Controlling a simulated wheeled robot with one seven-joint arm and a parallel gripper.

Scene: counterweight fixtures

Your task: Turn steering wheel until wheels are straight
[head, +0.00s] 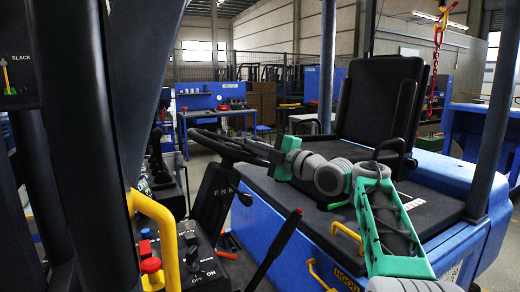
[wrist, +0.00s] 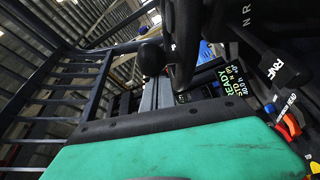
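The black steering wheel (head: 222,146) sits on a dark column marked F, N, R, left of the seat in the head view. My gripper (head: 264,152), with a green body, is at the right side of its rim, close to it or touching. The truck's road wheels are not in view.
A black seat (head: 376,105) stands on the blue truck body behind my arm. A yellow grab bar (head: 160,232), a red knob (head: 151,266) and a black lever (head: 274,250) are in front. A lit display (wrist: 232,78) reads READY. Dark posts frame the cab.

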